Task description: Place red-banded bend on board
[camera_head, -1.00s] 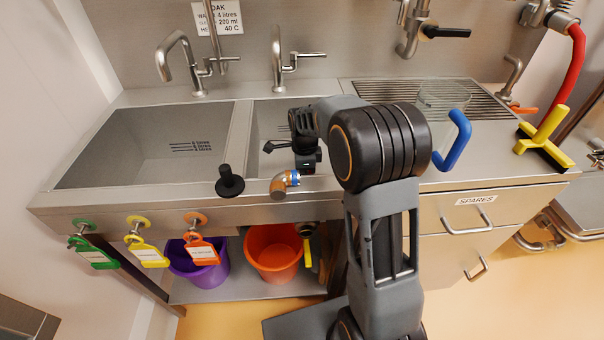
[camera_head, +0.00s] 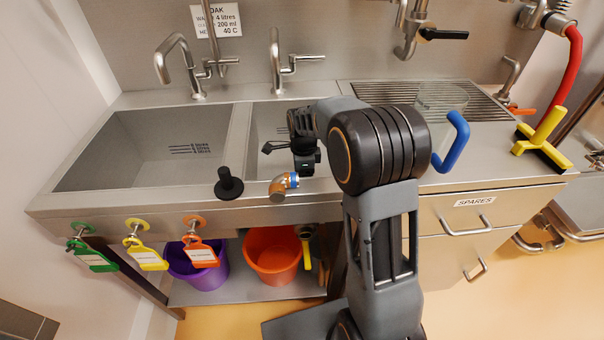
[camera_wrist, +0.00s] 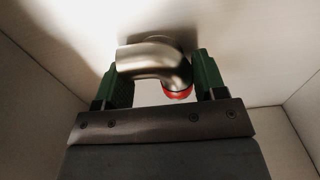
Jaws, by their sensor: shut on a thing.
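The red-banded bend (camera_wrist: 155,62) is a curved metal pipe piece with a red ring at its lower right end. It shows in the wrist view between the green fingers of my gripper (camera_wrist: 163,80), which is shut on it. Pale basin walls surround it there. In the head view my wrist hangs over the right sink basin (camera_head: 262,120); the fingers and the red-banded bend are hidden there. The ribbed draining board (camera_head: 490,98) lies to the right of this basin, partly behind my arm.
A blue-banded bend (camera_head: 284,186) and a black plunger-like piece (camera_head: 228,184) stand on the sink's front rim. A yellow-and-black tool (camera_head: 543,140) lies at right. Taps (camera_head: 277,68) rise behind the basins.

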